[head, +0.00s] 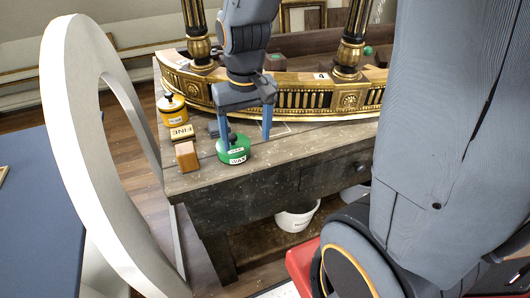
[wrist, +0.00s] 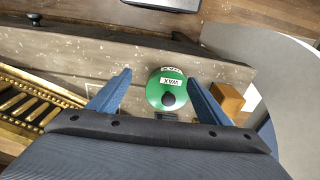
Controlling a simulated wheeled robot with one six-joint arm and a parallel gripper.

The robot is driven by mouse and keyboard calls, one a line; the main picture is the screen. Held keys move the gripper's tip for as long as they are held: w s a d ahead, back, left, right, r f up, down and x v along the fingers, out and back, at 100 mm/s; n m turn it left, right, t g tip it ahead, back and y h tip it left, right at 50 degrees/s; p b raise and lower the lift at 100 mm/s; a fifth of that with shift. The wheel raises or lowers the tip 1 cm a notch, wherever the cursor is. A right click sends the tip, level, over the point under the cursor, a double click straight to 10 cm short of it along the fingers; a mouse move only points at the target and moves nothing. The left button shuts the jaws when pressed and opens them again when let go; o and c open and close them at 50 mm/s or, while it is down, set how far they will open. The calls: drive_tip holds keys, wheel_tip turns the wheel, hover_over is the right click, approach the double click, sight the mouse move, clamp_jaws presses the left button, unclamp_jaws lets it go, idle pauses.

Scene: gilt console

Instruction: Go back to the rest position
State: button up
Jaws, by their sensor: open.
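My gripper (head: 245,130) is open, pointing down over the front left part of the workbench (head: 290,160). Its blue fingers also show in the wrist view (wrist: 160,88), spread apart on either side of a green tin labelled WAX (wrist: 168,78). In the head view the green wax tin (head: 234,153) stands on the bench close to the left finger. The tin has a dark knob on top. Whether a finger touches the tin I cannot tell.
A wooden block (head: 187,156), a LINE-like labelled block (head: 181,133) and a yellow tin (head: 172,106) stand left of the gripper. The gilt console (head: 290,97) stands behind it. A large pale ring (head: 75,140) rises at left. A white bucket (head: 297,215) sits below the bench.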

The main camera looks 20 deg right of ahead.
drive_tip(key=s+d+f, duration=0.2)
drive_tip(key=s, duration=0.4)
drive_tip(key=shift+s+d, duration=0.15)
drive_tip(key=shift+d, duration=0.2)
drive_tip(key=shift+f, duration=0.1)
